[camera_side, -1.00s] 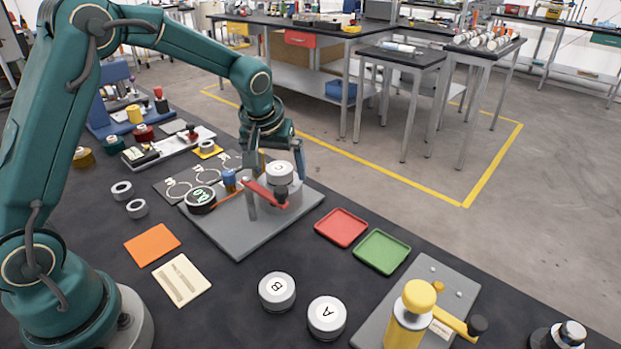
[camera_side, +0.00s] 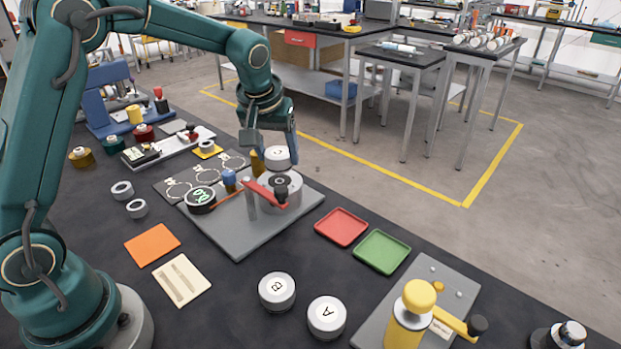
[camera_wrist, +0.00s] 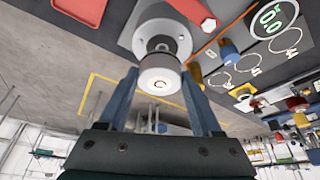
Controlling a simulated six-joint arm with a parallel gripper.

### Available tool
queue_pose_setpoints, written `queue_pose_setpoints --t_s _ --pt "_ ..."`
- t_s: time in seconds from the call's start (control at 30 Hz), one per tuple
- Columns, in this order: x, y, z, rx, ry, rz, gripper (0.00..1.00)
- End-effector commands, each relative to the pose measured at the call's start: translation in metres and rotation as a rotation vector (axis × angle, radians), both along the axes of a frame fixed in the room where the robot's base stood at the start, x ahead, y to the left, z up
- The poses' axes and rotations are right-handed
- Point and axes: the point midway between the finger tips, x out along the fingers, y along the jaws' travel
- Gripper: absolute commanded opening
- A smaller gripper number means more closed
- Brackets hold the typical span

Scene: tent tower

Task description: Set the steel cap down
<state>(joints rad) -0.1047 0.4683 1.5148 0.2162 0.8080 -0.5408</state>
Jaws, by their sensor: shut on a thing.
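The steel cap (camera_side: 278,157), a short grey cylinder with a white top marked C, is between the fingers of my gripper (camera_side: 277,154). My gripper is shut on it and holds it upright, above a round steel body (camera_side: 281,190) with a dark central hole. The body stands on a grey base plate (camera_side: 240,235), with a red lever (camera_side: 262,193) at its front. In the wrist view the cap (camera_wrist: 160,76) sits between the two blue-grey fingers, in front of the steel body (camera_wrist: 157,33), and hides part of it.
Steel cylinders marked B (camera_side: 277,291) and A (camera_side: 326,317) stand at the front. A red tray (camera_side: 341,227) and a green tray (camera_side: 382,251) lie right of the plate. A gauge with green digits (camera_side: 200,199) is close on the left. Dark bench between them is bare.

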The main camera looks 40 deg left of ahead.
Motion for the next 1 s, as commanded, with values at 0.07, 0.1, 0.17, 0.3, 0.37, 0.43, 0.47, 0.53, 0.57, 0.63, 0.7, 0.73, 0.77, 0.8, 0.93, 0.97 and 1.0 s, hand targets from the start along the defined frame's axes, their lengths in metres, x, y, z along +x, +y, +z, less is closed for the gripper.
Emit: queue_pose_setpoints --t_s 0.07,0.1,0.17,0.3,0.37,0.43,0.47,0.53,0.57,0.63,0.7,0.73,0.77,0.8,0.93,0.97,1.0 --pt "-0.004 0.008 0.014 0.001 -0.006 0.006 0.00" --pt "-0.010 0.015 0.018 0.001 -0.005 0.008 0.00" --pt "-0.018 0.026 0.026 0.002 -0.006 0.008 0.00" --pt "-0.035 0.050 0.044 0.002 -0.006 0.009 0.00" --pt "-0.043 0.060 0.051 0.002 -0.006 0.009 0.00" --pt "-0.050 0.071 0.058 0.001 -0.005 0.008 0.00" --pt "-0.053 0.075 0.061 0.001 -0.005 0.008 0.00" --pt "-0.059 0.082 0.067 0.002 -0.003 0.005 0.00" --pt "-0.061 0.085 0.069 0.002 -0.003 0.005 0.00" --pt "-0.064 0.089 0.072 0.001 -0.003 0.003 0.00" --pt "-0.067 0.093 0.075 0.001 -0.003 -0.004 0.00" --pt "-0.067 0.093 0.075 0.000 -0.002 -0.011 0.00" --pt "-0.066 0.094 0.077 0.001 -0.003 -0.020 0.00" --pt "-0.065 0.095 0.078 0.001 -0.003 -0.032 0.00" --pt "-0.050 0.089 0.080 0.000 -0.003 -0.113 0.00" --pt "-0.045 0.083 0.078 0.000 0.000 -0.147 0.00" --pt "-0.037 0.075 0.076 -0.001 0.000 -0.194 0.00"
